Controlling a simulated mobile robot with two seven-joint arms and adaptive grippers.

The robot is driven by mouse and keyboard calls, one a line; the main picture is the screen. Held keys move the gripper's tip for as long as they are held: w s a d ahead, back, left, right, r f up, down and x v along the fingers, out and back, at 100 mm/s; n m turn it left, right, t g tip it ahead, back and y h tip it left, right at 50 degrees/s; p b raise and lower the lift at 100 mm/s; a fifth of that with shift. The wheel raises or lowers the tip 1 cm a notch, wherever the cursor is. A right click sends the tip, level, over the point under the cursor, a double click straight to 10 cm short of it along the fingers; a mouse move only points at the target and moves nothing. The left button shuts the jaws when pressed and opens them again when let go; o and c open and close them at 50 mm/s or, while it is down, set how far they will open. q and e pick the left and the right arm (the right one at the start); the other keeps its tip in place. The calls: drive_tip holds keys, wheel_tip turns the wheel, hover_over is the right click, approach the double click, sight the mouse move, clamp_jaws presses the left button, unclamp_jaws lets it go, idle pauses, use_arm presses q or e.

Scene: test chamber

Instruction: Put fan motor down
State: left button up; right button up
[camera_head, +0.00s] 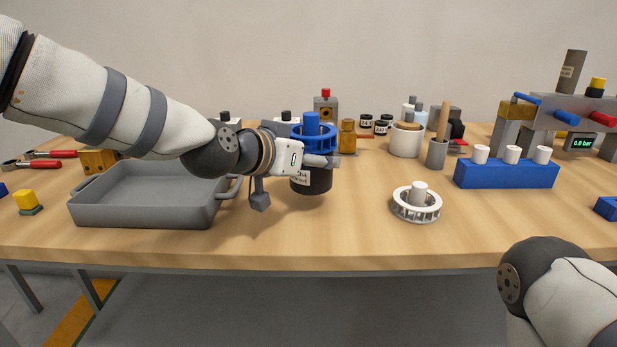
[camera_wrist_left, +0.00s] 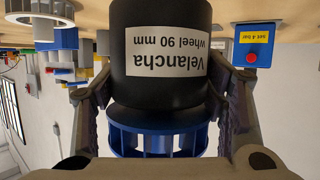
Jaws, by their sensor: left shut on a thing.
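The fan motor is a black cylinder (camera_head: 312,181) with a white label and a blue finned wheel (camera_head: 312,135) on top. My left gripper (camera_head: 322,160) is shut on it and holds it upright at the table's middle; I cannot tell whether its base touches the wood. In the left wrist view the motor (camera_wrist_left: 165,85) appears upside down between the two fingers, with its label reading "Velancha wheel 90 mm". The blue wheel (camera_wrist_left: 160,135) is below it in that picture. My right gripper is out of view; only part of that arm shows at lower right.
A grey tray (camera_head: 140,216) stands left of the motor. A white finned wheel (camera_head: 416,205) lies to the right, with a blue block (camera_head: 506,175) bearing white caps beyond it. A white cup (camera_head: 405,144) and several jars stand behind. The table (camera_head: 330,235) is clear in front.

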sight(308, 172)
use_arm(q)
drive_tip(key=shift+w, duration=0.25)
drive_tip(key=shift+w+a+f, duration=0.1)
drive_tip(key=shift+w+f, duration=0.05)
drive_tip(key=shift+f, duration=0.75)
drive_tip(key=shift+w+a+f, duration=0.1)
drive_tip(key=shift+w+f, duration=0.05)
drive_tip(key=shift+f, duration=0.7)
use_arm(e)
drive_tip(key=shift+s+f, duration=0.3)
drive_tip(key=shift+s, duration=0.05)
use_arm(q)
drive_tip(key=shift+d+f, duration=0.1)
drive_tip(key=o, duration=1.9)
drive_tip(key=shift+s+f, duration=0.1)
drive_tip(key=shift+f, duration=0.1)
drive_tip(key=shift+o, duration=0.2)
drive_tip(key=shift+r, duration=0.1)
drive_tip(key=p+v, duration=0.1)
drive_tip(key=v, duration=1.1)
drive_tip(key=shift+p, duration=0.4)
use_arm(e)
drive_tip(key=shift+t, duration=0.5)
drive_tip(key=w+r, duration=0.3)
